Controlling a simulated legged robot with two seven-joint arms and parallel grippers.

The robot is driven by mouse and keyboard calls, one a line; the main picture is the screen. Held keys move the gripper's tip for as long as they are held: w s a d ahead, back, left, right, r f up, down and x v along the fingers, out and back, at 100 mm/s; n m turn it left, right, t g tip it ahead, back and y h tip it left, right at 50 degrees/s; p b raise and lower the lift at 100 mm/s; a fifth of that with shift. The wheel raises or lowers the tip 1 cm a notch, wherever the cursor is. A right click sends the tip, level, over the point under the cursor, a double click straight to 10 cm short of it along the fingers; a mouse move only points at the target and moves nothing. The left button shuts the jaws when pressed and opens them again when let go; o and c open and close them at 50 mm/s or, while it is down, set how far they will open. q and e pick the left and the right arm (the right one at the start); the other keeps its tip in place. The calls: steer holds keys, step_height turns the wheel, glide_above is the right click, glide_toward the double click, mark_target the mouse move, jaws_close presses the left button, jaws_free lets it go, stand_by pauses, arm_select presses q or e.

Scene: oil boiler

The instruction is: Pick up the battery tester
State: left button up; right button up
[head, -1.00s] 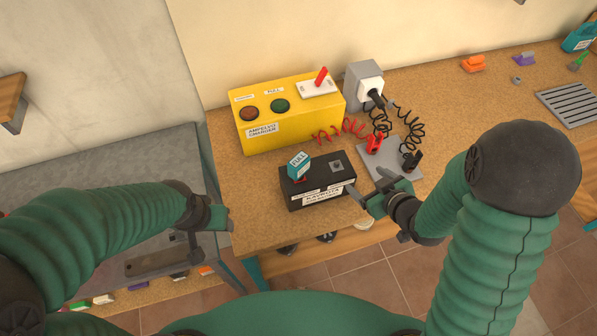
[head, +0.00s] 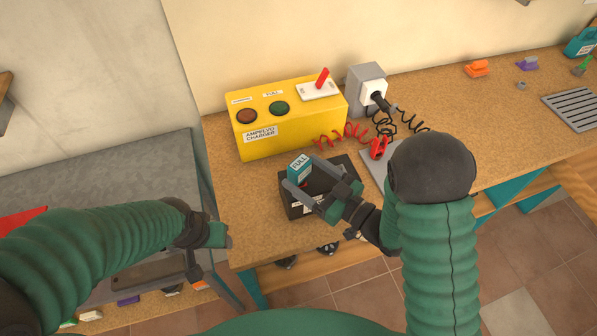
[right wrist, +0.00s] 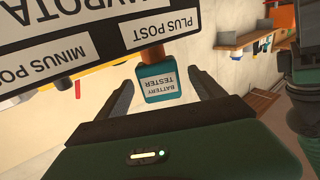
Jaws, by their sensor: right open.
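A yellow charger box (head: 285,122) with red and green lights stands behind the battery. A grey socket box (head: 367,85) with coiled cables is to its right. My right forearm covers part of a grey plate.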

mark_target(290, 163)
steer(key=p+x, duration=0.1)
steer(key=x, duration=0.4)
steer(key=shift+f, duration=0.15)
steer(key=shift+w+a, duration=0.15)
steer(key=shift+w, duration=0.05)
steer(key=c, duration=1.6)
